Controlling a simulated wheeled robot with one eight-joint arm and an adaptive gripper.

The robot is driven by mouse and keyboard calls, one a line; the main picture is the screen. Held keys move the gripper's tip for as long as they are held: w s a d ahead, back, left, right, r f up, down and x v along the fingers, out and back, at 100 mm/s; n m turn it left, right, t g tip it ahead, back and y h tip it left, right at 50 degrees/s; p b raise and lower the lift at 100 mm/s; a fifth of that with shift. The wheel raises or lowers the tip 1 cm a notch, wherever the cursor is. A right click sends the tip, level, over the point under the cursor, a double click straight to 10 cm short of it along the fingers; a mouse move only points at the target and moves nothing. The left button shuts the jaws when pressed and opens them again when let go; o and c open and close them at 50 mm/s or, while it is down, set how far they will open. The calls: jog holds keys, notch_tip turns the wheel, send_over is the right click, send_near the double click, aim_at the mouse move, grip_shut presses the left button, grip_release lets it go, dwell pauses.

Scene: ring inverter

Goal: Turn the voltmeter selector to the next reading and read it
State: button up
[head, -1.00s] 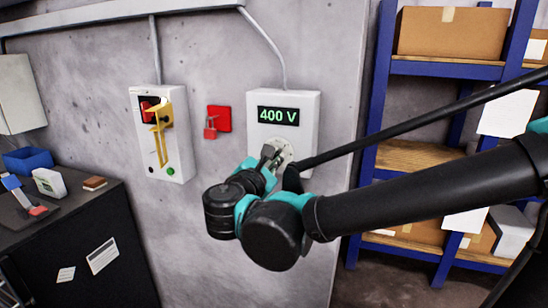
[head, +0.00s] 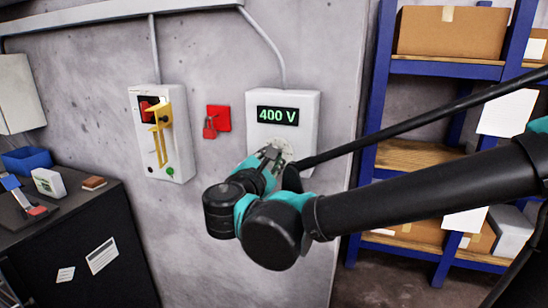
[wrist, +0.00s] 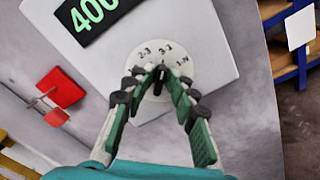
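The voltmeter (head: 308,144) is a white wall box. Its black display (head: 278,116) reads 400 V in green. Below it is a pale round selector dial (wrist: 184,80) with small dark markings around the rim; I cannot read them surely. My gripper (head: 274,153) is at the dial and hides part of it in the head view. In the wrist view, my gripper (wrist: 154,75) has its fingertips close together at the small black selector knob (wrist: 158,88), and they appear shut on it. The knob's exact pointing direction is partly hidden.
A red wall plate with a padlock (head: 211,126) and a switch box with a yellow handle (head: 162,133) are left of the voltmeter. A blue shelf rack (head: 377,90) with cartons stands at right. A dark cabinet (head: 125,215) is at lower left.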

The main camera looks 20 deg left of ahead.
dwell(0.3)
jog(key=s, duration=1.2)
jog(key=shift+a, duration=0.45)
jog(key=w+d+f+m+g+h, duration=0.2)
jog(key=w+d+f+m+g, duration=0.2)
jog(key=w+d+f, duration=0.45)
jog(key=w+d+f+m+g+h, duration=0.2)
jog(key=w+d+f+m+g, duration=0.3)
jog(key=d+f, duration=0.6)
jog(key=s+d+f+m+g+y, duration=0.2)
jog(key=d+f+m, duration=0.5)
jog(key=d+m, duration=0.1)
jog(key=s+d+f+m+g+y, duration=0.2)
jog(key=s+d+f+m+y, duration=0.1)
jog(key=d+f+m, duration=0.5)
jog(key=shift+s+d+f+m+g+y, duration=0.15)
jog(key=shift+s+d+m+g+y, duration=0.2)
jog(key=shift+d+m, duration=0.45)
jog(key=shift+n, duration=0.3)
dwell(0.6)
